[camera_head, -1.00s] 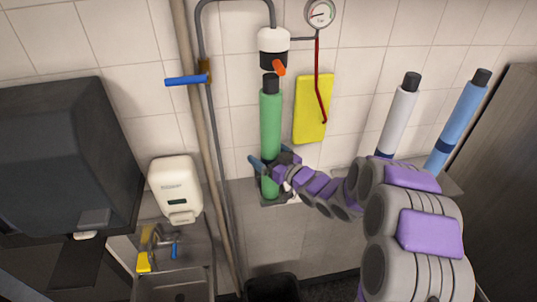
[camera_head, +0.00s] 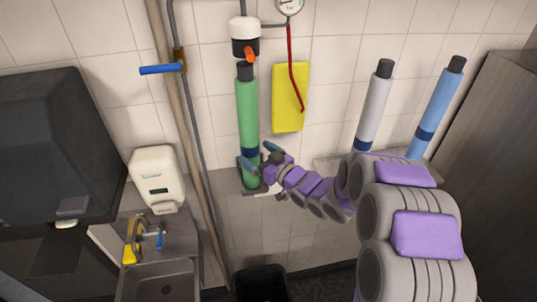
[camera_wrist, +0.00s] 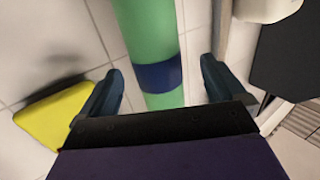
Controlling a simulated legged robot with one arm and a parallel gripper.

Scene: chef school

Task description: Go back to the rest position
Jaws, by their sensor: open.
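My gripper (camera_head: 259,156) is open and empty, at the lower part of a green cylinder (camera_head: 247,110) with a black cap and a dark blue band. My arm reaches in from the right.
A white cylinder (camera_head: 374,105) and a blue cylinder (camera_head: 437,108) stand on the right by a dark cabinet (camera_head: 500,130). A pipe (camera_head: 180,130), soap dispenser (camera_head: 156,180), sink (camera_head: 157,283) and dark bin (camera_head: 262,284) are left and below.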

